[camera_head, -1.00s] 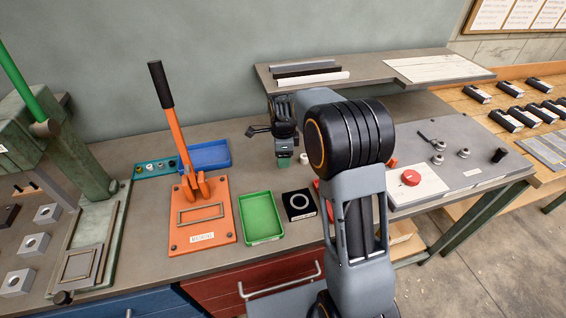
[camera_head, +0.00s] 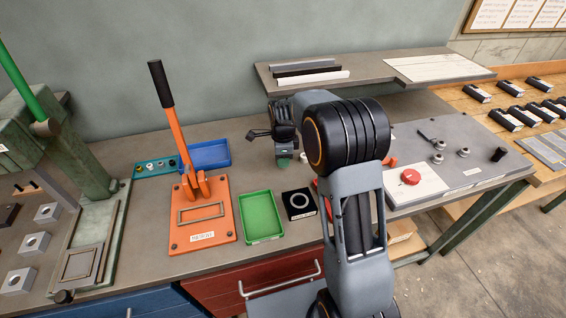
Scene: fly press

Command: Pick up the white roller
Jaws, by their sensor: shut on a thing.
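My gripper (camera_head: 284,155) is over the bench behind the black block, pointing down, with the fingers seen small and partly in shadow. It is shut on a small green piece (camera_head: 284,164) that shows at its fingertips. A small white round piece (camera_head: 304,157), which looks like the white roller, is just right of the gripper, close to my arm and apart from the fingers as far as I can see. My arm covers the bench to its right.
A black block with a white ring (camera_head: 299,204), a green tray (camera_head: 262,216) and a blue tray (camera_head: 206,155) are nearby. An orange lever press (camera_head: 203,239) stands left. A raised shelf (camera_head: 375,76) is behind my gripper. A panel with a red button (camera_head: 411,177) is right.

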